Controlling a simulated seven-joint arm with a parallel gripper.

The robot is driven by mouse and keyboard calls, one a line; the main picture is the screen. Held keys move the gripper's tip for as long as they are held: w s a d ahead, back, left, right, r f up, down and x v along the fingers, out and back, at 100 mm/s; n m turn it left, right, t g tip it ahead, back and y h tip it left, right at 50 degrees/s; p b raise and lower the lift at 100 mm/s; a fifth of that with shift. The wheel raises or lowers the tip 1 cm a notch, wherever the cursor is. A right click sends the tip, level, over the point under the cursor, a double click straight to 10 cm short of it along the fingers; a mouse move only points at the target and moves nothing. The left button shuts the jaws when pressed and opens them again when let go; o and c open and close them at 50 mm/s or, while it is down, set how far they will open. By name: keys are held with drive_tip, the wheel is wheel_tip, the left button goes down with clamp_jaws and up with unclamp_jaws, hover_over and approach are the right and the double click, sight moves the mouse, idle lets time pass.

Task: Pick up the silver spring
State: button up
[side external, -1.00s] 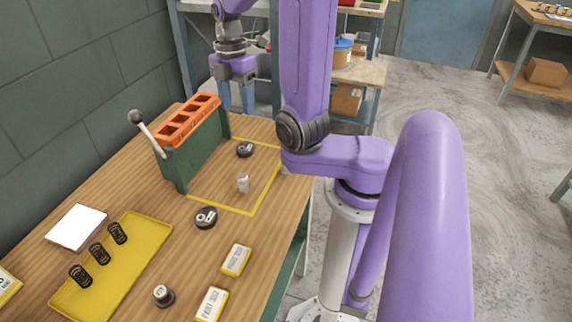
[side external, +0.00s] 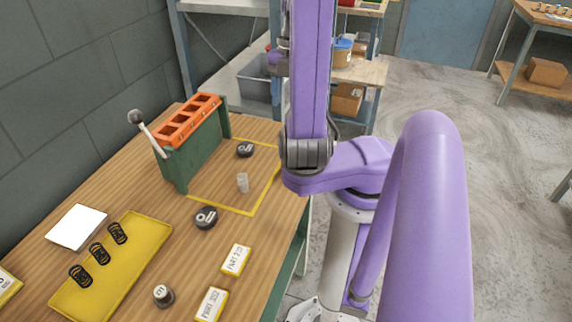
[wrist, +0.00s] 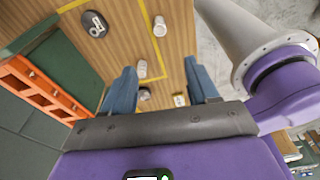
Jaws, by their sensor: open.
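A small pale silver cylinder (side external: 242,182), which looks like the silver spring, stands upright inside the yellow outline on the wooden bench. In the wrist view, two pale cylinders show, one near the outline's corner (wrist: 142,69) and one higher up (wrist: 160,25).
A green coiler with an orange top (side external: 190,122) and a lever stands at the left. A yellow tray (side external: 150,238) holds black springs.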

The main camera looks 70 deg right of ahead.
drive_tip(key=f, duration=0.3)
drive_tip(key=a+f, duration=0.1)
drive_tip(key=f, duration=0.7)
drive_tip(key=shift+a+f, duration=0.1)
drive_tip(key=shift+a, duration=0.25)
drive_tip(key=shift+a+f, duration=0.2)
drive_tip(key=shift+f, duration=2.75)
clamp_jaws()
